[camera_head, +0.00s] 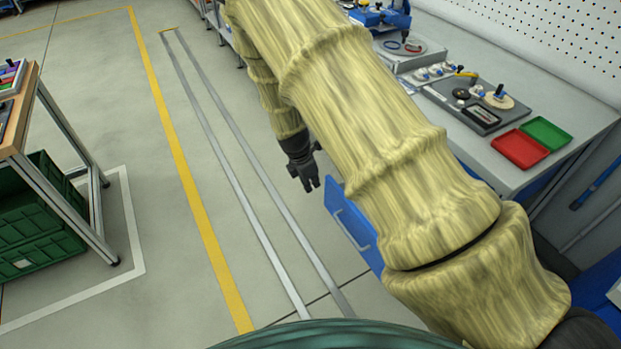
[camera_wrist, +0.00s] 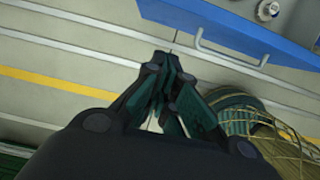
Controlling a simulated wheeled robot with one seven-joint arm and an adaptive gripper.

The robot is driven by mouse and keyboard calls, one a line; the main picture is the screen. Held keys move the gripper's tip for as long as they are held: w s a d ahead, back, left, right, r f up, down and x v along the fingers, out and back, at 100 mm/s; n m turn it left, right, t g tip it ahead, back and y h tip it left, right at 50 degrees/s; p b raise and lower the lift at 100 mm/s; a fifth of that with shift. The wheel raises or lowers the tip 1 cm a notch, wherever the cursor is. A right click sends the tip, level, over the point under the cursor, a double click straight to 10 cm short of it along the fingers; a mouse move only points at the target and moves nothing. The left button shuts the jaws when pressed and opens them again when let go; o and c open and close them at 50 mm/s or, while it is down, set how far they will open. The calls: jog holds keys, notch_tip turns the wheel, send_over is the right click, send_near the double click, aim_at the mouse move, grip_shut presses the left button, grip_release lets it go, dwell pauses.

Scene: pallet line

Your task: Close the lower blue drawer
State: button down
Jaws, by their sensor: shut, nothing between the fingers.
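A blue drawer front (camera_head: 352,226) with a pale bar handle shows beside my arm in the head view, below the grey workbench. My arm hides part of it. In the wrist view a blue drawer front (camera_wrist: 235,32) with its handle lies at the top, and a strip of the drawer's inside with a round metal item shows behind it, so it stands open. I cannot tell whether it is the lower one. My gripper (camera_head: 313,186) is shut and empty, pointing down near the drawer; in the wrist view my gripper (camera_wrist: 165,65) is just below the drawer front, apparently apart from it.
The grey workbench (camera_head: 513,177) carries a red tray (camera_head: 520,149), a green tray (camera_head: 545,133) and fixtures. Metal floor rails (camera_head: 236,165) and a yellow line run along clear floor. A wooden-topped table with green crates (camera_head: 40,220) stands at left.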

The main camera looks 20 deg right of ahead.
jog(key=d+f+p, duration=0.1)
jog(key=d+f, duration=0.4)
jog(key=shift+w+d+f+p, duration=0.2)
jog(key=shift+f+p, duration=0.1)
jog(key=shift+p, duration=0.1)
jog(key=shift+d, duration=0.1)
dwell(0.3)
